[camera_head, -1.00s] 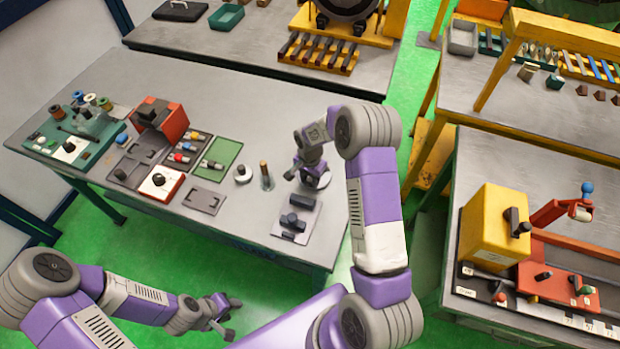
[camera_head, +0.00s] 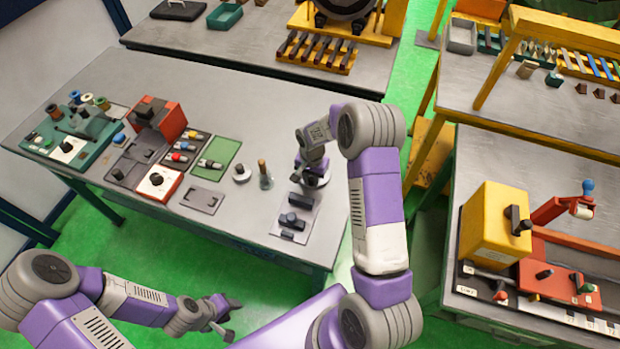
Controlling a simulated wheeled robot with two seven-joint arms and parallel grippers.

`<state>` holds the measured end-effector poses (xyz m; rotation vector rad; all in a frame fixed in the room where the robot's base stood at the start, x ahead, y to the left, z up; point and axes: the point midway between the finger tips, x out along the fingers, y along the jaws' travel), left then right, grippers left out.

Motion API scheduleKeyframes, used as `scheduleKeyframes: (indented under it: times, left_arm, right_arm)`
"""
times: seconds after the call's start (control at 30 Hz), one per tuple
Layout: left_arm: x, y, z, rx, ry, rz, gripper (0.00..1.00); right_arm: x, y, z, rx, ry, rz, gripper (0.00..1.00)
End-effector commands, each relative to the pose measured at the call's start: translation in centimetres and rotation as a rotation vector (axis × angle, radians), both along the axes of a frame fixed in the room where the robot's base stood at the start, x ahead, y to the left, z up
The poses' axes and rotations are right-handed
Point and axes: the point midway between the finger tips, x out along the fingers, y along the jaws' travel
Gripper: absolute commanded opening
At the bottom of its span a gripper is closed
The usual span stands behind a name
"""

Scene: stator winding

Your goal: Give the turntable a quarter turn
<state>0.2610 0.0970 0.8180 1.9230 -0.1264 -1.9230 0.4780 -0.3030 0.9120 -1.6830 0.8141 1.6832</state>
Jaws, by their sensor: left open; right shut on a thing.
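The turntable looks to be the small round pale base (camera_head: 318,183) near the right end of the grey bench. My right gripper (camera_head: 311,176) is over it, shut on a part of it. The gripper and wrist hide most of the top, so the held part and the turn angle are hard to make out. My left gripper (camera_head: 233,319) is open and empty, low in front of the bench and far from the turntable.
A red box (camera_head: 160,118) and green fixture (camera_head: 75,135) stand further left. The bench's back is clear.

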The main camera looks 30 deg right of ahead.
Motion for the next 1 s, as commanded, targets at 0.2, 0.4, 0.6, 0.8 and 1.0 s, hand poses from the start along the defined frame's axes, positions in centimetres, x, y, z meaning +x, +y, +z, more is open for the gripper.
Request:
scheduleKeyframes:
  times: [0.2, 0.4, 0.6, 0.8, 1.0]
  left_arm:
    - [0.0, 0.0, -0.6, 0.0, 0.0, 0.0, 0.43]
    - [0.0, 0.0, -0.9, 0.0, 0.0, 0.0, 0.43]
    - [0.0, 0.0, -1.3, 0.0, 0.0, 0.0, 0.43]
    - [0.0, 0.0, -1.5, 0.0, 0.0, 0.0, 0.43]
    - [0.0, 0.0, -1.8, 0.0, 0.0, 0.0, 0.43]
  right_arm:
    - [-0.3, -0.4, 0.0, 0.001, -0.001, 0.108, 0.0]
    - [-0.5, -0.8, 0.0, 0.0, -0.001, 0.208, 0.0]
    - [-0.7, -1.2, 0.0, 0.0, -0.001, 0.31, 0.0]
    - [-0.8, -1.7, 0.0, 0.0, -0.001, 0.409, 0.0]
    - [-0.9, -2.1, 0.0, 0.0, -0.001, 0.509, 0.0]
